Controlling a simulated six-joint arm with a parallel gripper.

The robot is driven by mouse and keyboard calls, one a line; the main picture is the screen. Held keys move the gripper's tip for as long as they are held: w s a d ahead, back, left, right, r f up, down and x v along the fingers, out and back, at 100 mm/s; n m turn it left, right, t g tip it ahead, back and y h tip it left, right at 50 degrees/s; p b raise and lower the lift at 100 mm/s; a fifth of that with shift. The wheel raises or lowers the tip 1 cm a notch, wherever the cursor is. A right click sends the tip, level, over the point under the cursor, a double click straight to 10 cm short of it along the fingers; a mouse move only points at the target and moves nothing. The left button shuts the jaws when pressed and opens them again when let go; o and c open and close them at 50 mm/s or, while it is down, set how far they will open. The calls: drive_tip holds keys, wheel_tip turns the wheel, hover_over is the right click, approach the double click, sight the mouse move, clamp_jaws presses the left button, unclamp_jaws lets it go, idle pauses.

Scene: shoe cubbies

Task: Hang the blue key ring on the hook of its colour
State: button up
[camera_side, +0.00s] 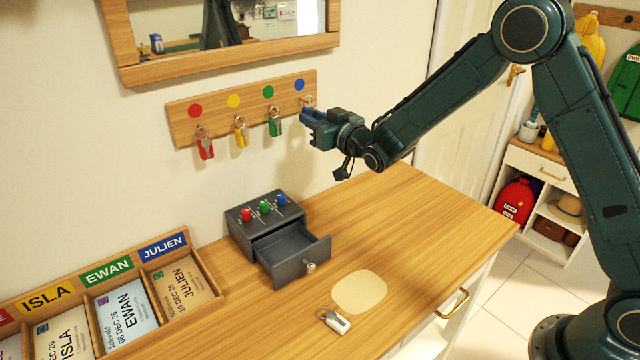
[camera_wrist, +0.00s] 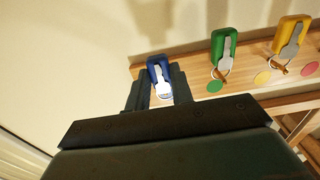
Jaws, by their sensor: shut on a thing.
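The blue key ring (camera_wrist: 154,64), a blue tag with a silver key, sits between the fingers of my gripper (camera_wrist: 160,92) in the wrist view. In the side view my gripper (camera_side: 313,118) is shut on it at the right end of the wooden hook rail (camera_side: 221,106). A brass ring (camera_side: 307,101) shows just above the fingers, under the blue dot (camera_side: 299,85). I cannot tell whether the ring is around the hook or only beside it; the fingers hide much of the tag.
Red (camera_side: 205,149), yellow (camera_side: 241,134) and green (camera_side: 275,125) key rings hang along the rail. The mirror (camera_side: 230,63) is above. The counter's right part is clear.

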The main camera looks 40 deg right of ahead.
drive_tip(key=shift+w+f, duration=0.35)
drive_tip(key=shift+w, duration=0.2)
idle(0.5)
drive_tip(key=o, duration=1)
drive_tip(key=shift+o, duration=0.2)
drive_tip(key=shift+s, duration=0.1)
drive_tip(key=s, duration=1.3)
drive_tip(key=shift+s, duration=0.25)
drive_tip(key=shift+d+r, duration=0.1)
